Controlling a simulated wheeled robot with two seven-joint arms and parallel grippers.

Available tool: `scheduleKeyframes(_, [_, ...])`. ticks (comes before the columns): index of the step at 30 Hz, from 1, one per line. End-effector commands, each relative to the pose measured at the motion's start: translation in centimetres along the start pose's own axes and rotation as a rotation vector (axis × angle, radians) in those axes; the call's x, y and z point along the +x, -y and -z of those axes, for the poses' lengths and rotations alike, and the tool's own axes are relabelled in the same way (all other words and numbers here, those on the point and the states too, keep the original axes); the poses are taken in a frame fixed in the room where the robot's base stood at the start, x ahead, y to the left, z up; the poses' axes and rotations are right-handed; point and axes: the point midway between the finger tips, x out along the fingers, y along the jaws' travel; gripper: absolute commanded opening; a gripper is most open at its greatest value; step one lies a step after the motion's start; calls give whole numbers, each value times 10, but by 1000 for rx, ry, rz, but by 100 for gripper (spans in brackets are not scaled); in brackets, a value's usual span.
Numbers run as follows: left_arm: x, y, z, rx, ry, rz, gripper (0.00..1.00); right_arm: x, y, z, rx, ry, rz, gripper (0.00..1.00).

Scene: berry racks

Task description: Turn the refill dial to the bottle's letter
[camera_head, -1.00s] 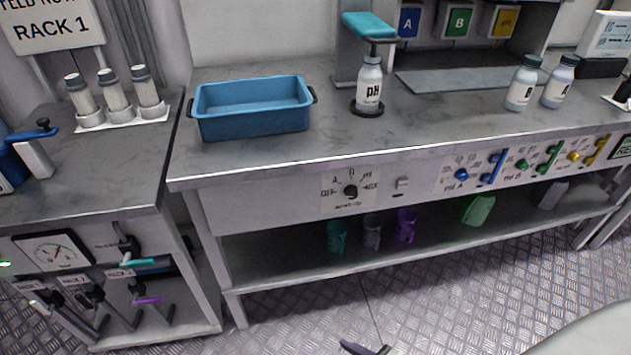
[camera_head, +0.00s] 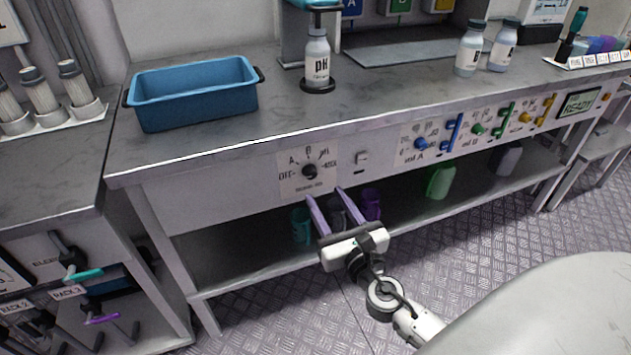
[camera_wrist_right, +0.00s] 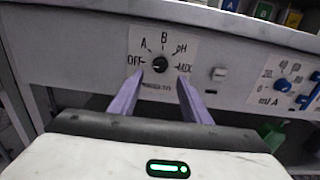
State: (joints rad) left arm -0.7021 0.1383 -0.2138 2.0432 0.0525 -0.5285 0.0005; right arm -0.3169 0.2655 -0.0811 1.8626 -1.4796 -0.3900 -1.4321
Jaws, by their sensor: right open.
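The refill dial (camera_head: 309,171) is a black knob on a white plate on the bench's front panel. Its marks read OFF, A, B, pH and MIX; it also shows in the right wrist view (camera_wrist_right: 160,65). Which mark the knob points to is too small to tell. A white bottle labelled pH (camera_head: 317,62) stands upright on a black round base under the dispenser. My right gripper (camera_head: 323,196) is open and empty, its purple fingers pointing at the panel just below the dial. In the wrist view its fingers lie either side below the knob, apart from it. My left gripper is out of view.
A small switch (camera_head: 361,158) sits right of the dial, with blue, green and yellow knobs and levers further right. A blue tub (camera_head: 195,92) and two more bottles (camera_head: 470,50) stand on the bench. The space before the panel is free.

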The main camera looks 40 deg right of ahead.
Motion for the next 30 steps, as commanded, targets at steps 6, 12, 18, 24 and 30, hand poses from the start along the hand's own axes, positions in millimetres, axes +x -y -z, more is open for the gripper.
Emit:
scheduleKeyframes(6, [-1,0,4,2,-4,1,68,43,0,-1,3,1,2,44])
scheduleKeyframes(12, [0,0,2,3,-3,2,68,68,0,0,5,-1,1,44])
scheduleKeyframes(18, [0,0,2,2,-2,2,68,75,0,1,5,-2,1,44])
scheduleKeyframes(24, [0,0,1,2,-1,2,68,74,0,1,6,-2,1,42])
scheduleKeyframes(30, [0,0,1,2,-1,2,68,74,0,1,6,-2,1,8])
